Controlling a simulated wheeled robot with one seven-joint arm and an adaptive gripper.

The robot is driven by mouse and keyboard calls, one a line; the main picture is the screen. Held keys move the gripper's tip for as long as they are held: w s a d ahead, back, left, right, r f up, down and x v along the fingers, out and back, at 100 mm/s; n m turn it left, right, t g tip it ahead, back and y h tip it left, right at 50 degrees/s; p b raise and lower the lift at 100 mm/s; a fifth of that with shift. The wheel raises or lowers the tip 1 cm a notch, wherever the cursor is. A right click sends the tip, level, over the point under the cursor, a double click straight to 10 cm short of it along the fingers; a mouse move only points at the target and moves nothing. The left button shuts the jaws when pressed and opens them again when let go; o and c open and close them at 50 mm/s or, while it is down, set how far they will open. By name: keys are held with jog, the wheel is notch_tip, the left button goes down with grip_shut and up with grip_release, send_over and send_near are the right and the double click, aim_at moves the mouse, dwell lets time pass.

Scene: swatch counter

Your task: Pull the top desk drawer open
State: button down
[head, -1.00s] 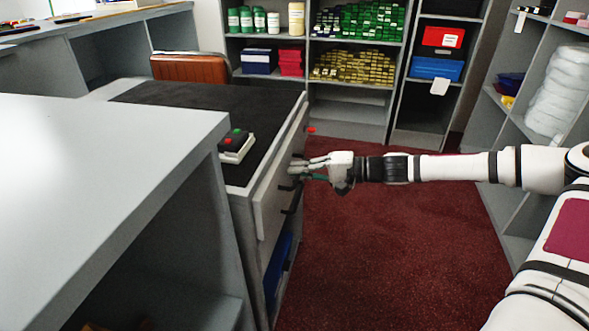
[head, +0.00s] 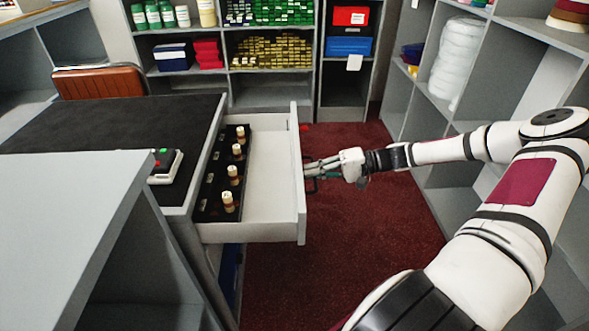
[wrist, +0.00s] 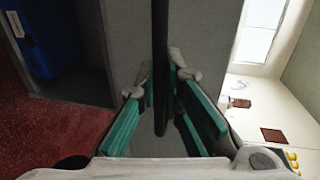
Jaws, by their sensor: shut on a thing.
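The top desk drawer (head: 268,172) stands pulled well out from the desk (head: 110,120) in the head view. A black tray with several small corked bottles (head: 233,174) shows inside it, near the desk side. My gripper (head: 314,172) is at the outer face of the drawer front. In the wrist view the drawer's dark bar handle (wrist: 160,60) runs between my teal-padded fingers, which are shut on it. In the head view the handle is mostly hidden by the fingers.
A small box with red and green buttons (head: 166,164) sits on the desk top near the drawer. A grey counter (head: 70,190) is at the near left. Shelves (head: 440,100) stand along the right, beside my arm. The red carpet (head: 345,240) is clear.

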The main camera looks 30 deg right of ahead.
jog(key=shift+v, duration=0.9)
jog(key=shift+f, duration=0.25)
jog(key=c, duration=2)
grip_release()
jog(key=shift+d, duration=0.1)
jog(key=v, duration=1.2)
